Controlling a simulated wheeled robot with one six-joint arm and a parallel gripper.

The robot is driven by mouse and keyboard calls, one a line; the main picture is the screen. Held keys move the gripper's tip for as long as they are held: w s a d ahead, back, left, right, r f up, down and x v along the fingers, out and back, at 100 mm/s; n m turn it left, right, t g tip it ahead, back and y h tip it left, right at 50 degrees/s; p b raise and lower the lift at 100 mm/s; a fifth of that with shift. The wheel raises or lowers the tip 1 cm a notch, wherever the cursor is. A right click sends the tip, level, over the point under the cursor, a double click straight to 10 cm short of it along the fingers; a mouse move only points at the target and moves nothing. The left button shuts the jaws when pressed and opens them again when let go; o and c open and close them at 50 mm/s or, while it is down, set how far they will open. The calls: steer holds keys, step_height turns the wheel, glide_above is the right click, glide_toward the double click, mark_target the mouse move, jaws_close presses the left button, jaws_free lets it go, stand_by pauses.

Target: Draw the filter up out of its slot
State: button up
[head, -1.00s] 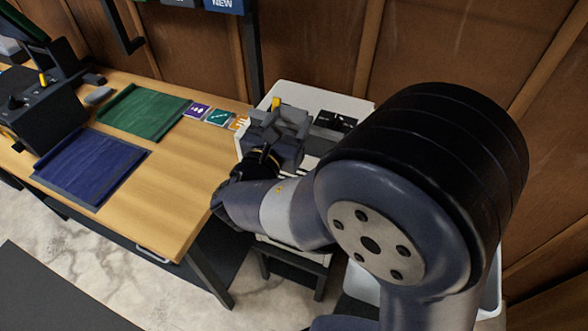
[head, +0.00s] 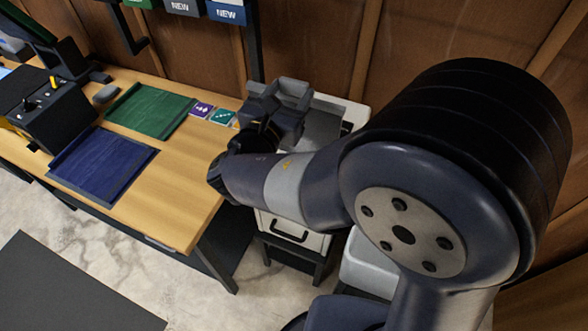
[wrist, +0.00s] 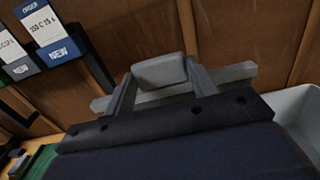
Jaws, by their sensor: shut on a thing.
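My gripper (head: 278,108) is over the white machine (head: 352,112) at the end of the bench. In the wrist view my gripper (wrist: 160,84) has one finger on each side of the light grey grip block (wrist: 158,72) of the filter and is shut on it. A wide grey bar, the filter's top edge (wrist: 236,73), runs behind the fingers. In the head view the filter's grey panel (head: 322,128) shows beside and below my gripper. The slot and the filter's lower edge are hidden, so I cannot tell how much is still inside.
The wooden bench (head: 180,200) to the left holds a blue mat (head: 100,168), a green mat (head: 150,108) and a dark device (head: 52,115). A white bin (head: 368,262) stands low at the right. The wood-panelled wall (head: 310,40) is close behind.

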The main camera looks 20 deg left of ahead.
step_height(320, 180, up, 10)
steer(key=p, duration=0.7)
steer(key=shift+f, duration=0.15)
